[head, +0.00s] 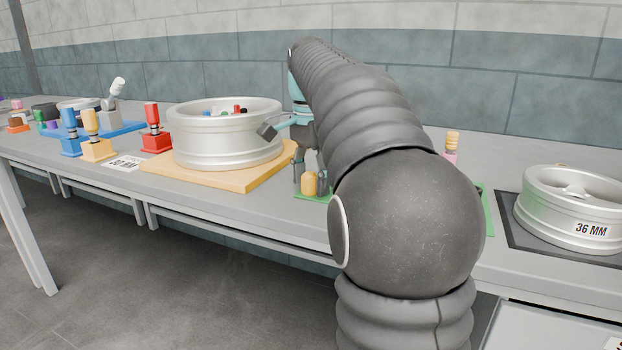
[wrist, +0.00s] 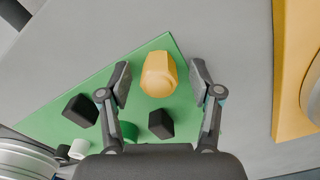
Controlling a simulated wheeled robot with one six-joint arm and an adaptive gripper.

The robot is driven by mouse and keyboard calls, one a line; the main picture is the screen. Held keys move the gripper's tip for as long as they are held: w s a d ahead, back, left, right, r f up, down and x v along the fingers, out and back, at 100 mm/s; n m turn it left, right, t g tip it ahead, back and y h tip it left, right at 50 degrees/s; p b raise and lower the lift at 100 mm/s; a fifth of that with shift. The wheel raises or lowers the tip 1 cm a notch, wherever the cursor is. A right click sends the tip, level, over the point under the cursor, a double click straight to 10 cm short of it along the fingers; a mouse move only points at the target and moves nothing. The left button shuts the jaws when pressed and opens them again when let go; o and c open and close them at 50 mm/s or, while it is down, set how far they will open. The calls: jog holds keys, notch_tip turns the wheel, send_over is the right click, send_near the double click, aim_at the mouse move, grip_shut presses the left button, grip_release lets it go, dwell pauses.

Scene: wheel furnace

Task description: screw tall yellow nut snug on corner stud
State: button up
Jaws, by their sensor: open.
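The tall yellow nut (wrist: 158,75) stands on the green mat (wrist: 95,95) on the bench. It also shows in the head view (head: 309,184), beside the wheel's board. My gripper (wrist: 161,84) is open, with one finger on each side of the nut and a visible gap on both sides. In the head view my gripper (head: 310,172) is low over the mat, partly hidden by my arm. The large silver wheel (head: 222,150) has several small coloured pieces inside. I cannot make out which of these is the corner stud.
The silver wheel stands on a yellow board (head: 215,180). Two black nuts (wrist: 80,110) (wrist: 161,124), a green piece (wrist: 128,131) and a white piece (wrist: 78,148) sit near my fingers. A 36 MM wheel (head: 570,208) stands at the right.

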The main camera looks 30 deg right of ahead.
jog(key=shift+r, duration=0.1)
jog(key=shift+w+r, duration=0.1)
jog(key=shift+r, duration=3.55)
